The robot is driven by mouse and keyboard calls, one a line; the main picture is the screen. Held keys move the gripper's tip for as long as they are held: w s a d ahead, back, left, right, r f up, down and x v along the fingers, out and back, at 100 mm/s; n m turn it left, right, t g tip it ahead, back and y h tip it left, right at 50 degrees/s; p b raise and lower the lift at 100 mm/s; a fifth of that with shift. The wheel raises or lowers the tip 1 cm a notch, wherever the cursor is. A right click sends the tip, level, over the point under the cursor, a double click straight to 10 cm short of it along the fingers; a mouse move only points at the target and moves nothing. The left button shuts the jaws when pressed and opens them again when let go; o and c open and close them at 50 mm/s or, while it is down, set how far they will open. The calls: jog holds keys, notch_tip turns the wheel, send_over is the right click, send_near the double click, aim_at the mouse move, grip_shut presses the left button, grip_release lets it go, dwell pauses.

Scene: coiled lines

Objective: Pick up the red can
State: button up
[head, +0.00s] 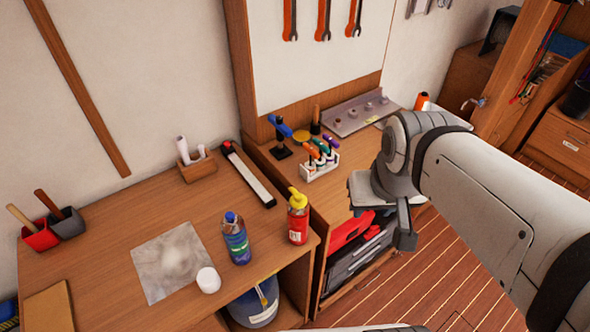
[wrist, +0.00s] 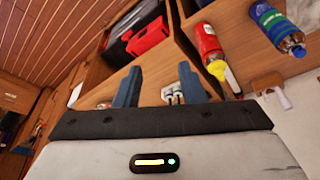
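The red can (head: 298,224) has a yellow spray top and stands upright near the front right corner of the left workbench. It also shows in the wrist view (wrist: 207,42), upper right, with its yellow top pointing down in the picture. My gripper (head: 404,232) is to the right of the can in the head view, in front of the right cabinet and well apart from it. In the wrist view my gripper (wrist: 158,82) has its two fingers spread, with nothing held between them.
A marker rack (head: 320,161) and a blue-topped tool (head: 281,135) stand on the right cabinet. The bench surface behind the can is partly clear.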

aim_at(298, 195)
jog(key=shift+r, duration=0.1)
jog(key=shift+o, duration=1.4)
jog(key=shift+w+a, duration=0.15)
jog(key=shift+w, duration=0.15)
jog(key=o, duration=0.6)
jog(key=shift+m+g, duration=0.6)
jog(key=shift+g, duration=0.3)
jog(key=w+a+f, duration=0.1)
jog(key=w, duration=0.1)
jog(key=w+a+f, duration=0.1)
jog(key=w+a, duration=0.1)
jog(key=w, duration=0.1)
jog(key=w+a+f, duration=0.1)
jog(key=w+a, duration=0.1)
jog(key=shift+w+a+f, duration=0.2)
jog(key=shift+f, duration=0.15)
jog(key=shift+c, duration=0.2)
jog(key=shift+m+g, duration=0.5)
jog(key=shift+g, duration=0.3)
jog(key=w+a+f, duration=0.1)
jog(key=a+f, duration=0.1)
jog(key=w+a+f, duration=0.1)
jog(key=w+a, duration=0.1)
jog(key=w+a+f, duration=0.2)
jog(key=shift+a+f, duration=0.2)
jog(key=shift+f, duration=0.15)
jog(key=shift+a+f, duration=0.1)
jog(key=shift+f, duration=0.25)
jog(key=shift+f+p, duration=0.6)
jog(key=shift+f, duration=3)
